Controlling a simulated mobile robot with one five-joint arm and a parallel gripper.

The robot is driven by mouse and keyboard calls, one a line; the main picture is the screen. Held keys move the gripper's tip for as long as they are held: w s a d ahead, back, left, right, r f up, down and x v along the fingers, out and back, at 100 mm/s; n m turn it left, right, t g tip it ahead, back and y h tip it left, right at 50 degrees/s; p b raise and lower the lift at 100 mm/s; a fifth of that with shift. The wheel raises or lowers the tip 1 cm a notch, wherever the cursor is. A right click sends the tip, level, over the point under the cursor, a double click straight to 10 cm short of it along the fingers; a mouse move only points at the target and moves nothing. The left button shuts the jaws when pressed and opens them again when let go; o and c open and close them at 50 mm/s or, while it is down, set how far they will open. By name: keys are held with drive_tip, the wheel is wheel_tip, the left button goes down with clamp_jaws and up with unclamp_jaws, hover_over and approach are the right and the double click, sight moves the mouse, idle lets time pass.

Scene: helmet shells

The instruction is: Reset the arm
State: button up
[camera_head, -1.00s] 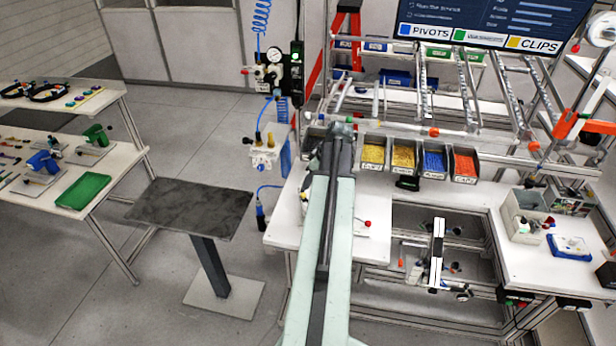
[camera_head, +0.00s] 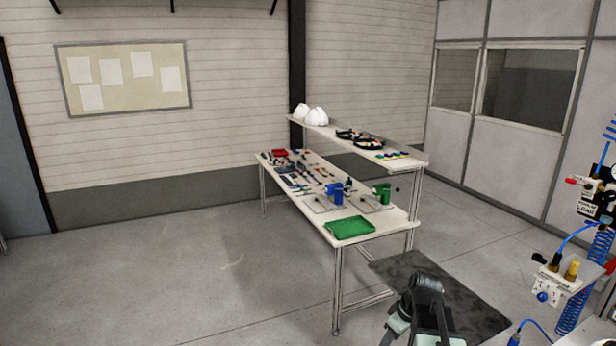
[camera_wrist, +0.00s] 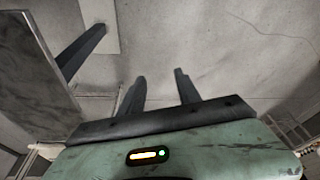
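My gripper (camera_wrist: 160,86) shows in the wrist view with its two dark fingers apart and nothing between them. Grey floor lies beyond the fingertips. In the head view my arm (camera_head: 424,305) is at the bottom right, drawn in close, in front of a dark-topped pedestal table (camera_head: 484,318). I cannot make out the fingers there. In the wrist view the pedestal table (camera_wrist: 35,75) is at the left, apart from the fingers.
A white workbench (camera_head: 385,238) holds a green tray (camera_head: 349,227), blue and green fixtures and small tools. Its raised shelf (camera_head: 410,160) carries white helmet shells (camera_head: 316,115). Air fittings (camera_head: 562,280) hang at the right. The floor at left is clear.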

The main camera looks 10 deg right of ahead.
drive_tip(key=s+a+f+m+g+h+b, duration=0.1)
drive_tip(key=s+a+f+m+b, duration=0.1)
drive_tip(key=a, duration=0.5)
drive_tip(key=s+a+f+m+g+h+b, duration=0.1)
drive_tip(key=s+a+f+m+b, duration=0.2)
drive_tip(key=s+a+f+m, duration=0.2)
drive_tip(key=shift+s+a+f, duration=0.2)
drive_tip(key=shift+a+f, duration=0.15)
drive_tip(key=shift+a, duration=0.7)
